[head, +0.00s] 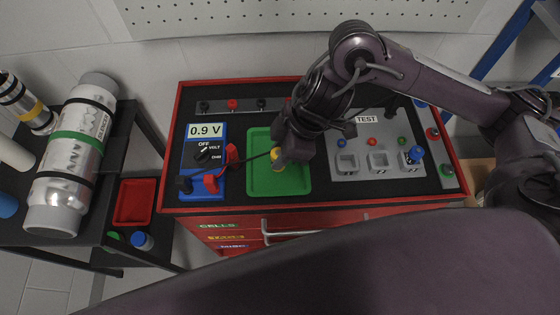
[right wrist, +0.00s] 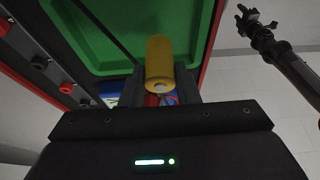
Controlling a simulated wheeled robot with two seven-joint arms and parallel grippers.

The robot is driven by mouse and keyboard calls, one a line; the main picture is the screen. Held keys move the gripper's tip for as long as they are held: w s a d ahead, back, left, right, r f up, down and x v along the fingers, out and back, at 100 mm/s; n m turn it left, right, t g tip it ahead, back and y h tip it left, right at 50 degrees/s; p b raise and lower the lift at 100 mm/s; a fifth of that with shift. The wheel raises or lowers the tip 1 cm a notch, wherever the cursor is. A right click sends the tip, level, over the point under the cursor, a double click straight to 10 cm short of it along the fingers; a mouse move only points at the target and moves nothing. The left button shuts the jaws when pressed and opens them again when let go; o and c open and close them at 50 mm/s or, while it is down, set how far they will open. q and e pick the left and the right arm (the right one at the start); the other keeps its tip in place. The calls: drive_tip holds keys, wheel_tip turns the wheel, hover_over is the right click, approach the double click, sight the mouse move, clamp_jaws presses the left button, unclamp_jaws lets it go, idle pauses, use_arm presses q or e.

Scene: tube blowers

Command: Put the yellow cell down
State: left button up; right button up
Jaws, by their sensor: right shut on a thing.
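The yellow cell (head: 277,157) is at my right gripper (head: 284,158), above or on the green tray (head: 262,182); the head view does not show whether it touches the tray floor. In the right wrist view the yellow cell (right wrist: 160,62) stands out between the fingers of my right gripper (right wrist: 160,92), with the green tray (right wrist: 110,35) behind it. The right gripper is shut on the cell. The gripper and wrist hide part of the tray's right side. My left gripper does not show.
Left of the tray is a blue meter (head: 205,165) reading 0.9 V, with red and black leads; one black lead crosses the tray. Right of it is a grey TEST panel (head: 372,160) with sockets. A red bin (head: 134,203) and silver cylinder (head: 75,150) are at the left.

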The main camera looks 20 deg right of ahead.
wheel_tip(320, 180, down, 3)
drive_tip(key=shift+f, duration=0.4)
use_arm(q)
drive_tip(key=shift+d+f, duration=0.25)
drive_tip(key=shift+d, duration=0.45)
use_arm(e)
drive_tip(key=shift+f, duration=0.15)
drive_tip(key=o, duration=1)
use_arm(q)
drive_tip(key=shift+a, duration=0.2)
use_arm(e)
drive_tip(key=shift+o, duration=0.2)
drive_tip(key=shift+r, duration=0.3)
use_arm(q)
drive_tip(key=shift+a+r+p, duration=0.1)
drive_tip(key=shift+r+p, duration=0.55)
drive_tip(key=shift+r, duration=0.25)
use_arm(e)
drive_tip(key=v, duration=1.1)
drive_tip(key=shift+d+r, duration=0.2)
drive_tip(key=shift+r, duration=0.05)
